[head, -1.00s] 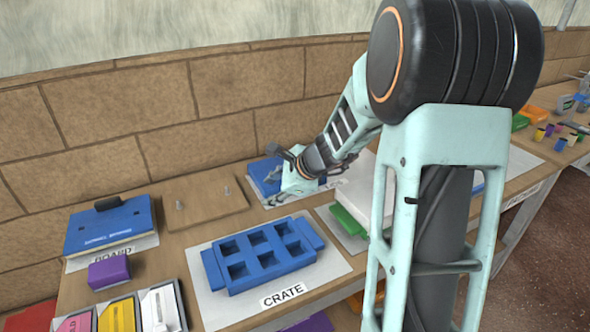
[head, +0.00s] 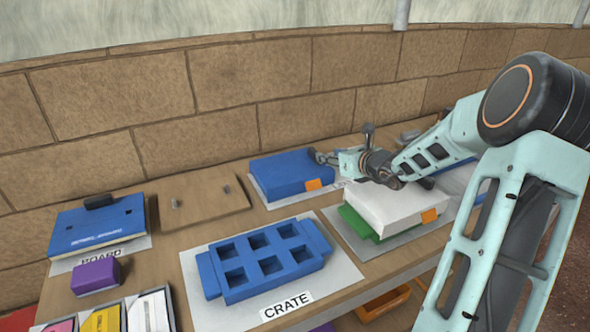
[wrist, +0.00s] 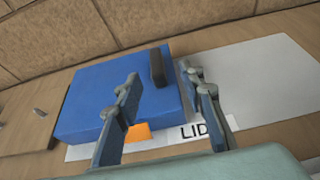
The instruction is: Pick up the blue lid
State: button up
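The blue lid (head: 285,174) is a flat blue block with an orange tag, lying on a pale mat at the back of the table. In the wrist view, the blue lid (wrist: 85,95) has an upright black handle (wrist: 157,67) near its right edge, beside the LID label (wrist: 193,131). My gripper (head: 320,157) is at the lid's right edge in the head view. In the wrist view, my gripper (wrist: 162,78) has its fingers spread, and the handle appears between the fingertips. No grip on it shows. How far the fingertips are from the handle is unclear.
A blue crate (head: 311,239) lies in front, and a white block (head: 396,211) on a green one stands to the right. A brown plate with pegs (head: 202,196) and a blue board (head: 98,228) are to the left. The brick wall (head: 210,125) is close behind.

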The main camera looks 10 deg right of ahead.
jog(key=shift+a+f+b+x, duration=0.15)
jog(key=shift+b+x, duration=0.15)
jog(key=shift+x, duration=1.2)
jog(key=shift+a+f+b+x, duration=0.2)
jog(key=shift+b+x, duration=0.1)
jog(key=shift+x, duration=1.2)
jog(key=shift+s, duration=0.25)
jog(key=shift+c, duration=0.4)
grip_shut()
